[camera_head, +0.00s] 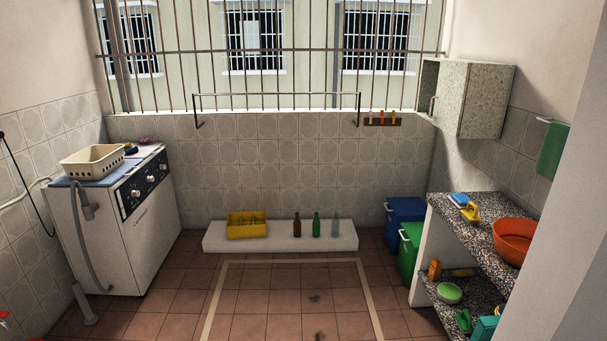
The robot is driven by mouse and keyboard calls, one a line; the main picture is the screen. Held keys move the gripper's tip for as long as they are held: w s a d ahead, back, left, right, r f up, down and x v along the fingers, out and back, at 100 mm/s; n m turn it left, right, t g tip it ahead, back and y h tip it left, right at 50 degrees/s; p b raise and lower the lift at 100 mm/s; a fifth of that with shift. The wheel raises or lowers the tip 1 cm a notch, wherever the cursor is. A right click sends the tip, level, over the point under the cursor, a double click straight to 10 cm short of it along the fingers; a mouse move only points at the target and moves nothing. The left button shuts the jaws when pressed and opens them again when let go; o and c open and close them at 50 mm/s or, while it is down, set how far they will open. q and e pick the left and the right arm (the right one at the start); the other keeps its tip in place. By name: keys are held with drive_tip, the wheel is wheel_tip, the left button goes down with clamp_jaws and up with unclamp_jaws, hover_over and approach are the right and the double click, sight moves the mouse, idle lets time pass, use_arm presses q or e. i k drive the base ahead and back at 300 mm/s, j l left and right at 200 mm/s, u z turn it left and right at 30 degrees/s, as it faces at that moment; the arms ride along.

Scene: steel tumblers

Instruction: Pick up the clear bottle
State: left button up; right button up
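The clear bottle (334,226) stands upright on a low white ledge (220,243) against the tiled back wall. It is the rightmost of three bottles in a row. A green bottle (316,227) stands just left of it, and a brown bottle (297,227) stands left of the green one. The three stand apart from each other. Neither of my grippers shows in this view.
A yellow crate (246,234) sits on the ledge's left part. A washing machine (125,230) stands at left. Blue (403,211) and green bins (409,258) and a granite shelf unit (470,219) are at right. The tiled floor before the ledge is free.

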sight(335, 226)
drive_tip(key=i+z, duration=0.25)
drive_tip(key=i, duration=3.55)
drive_tip(key=l, duration=0.1)
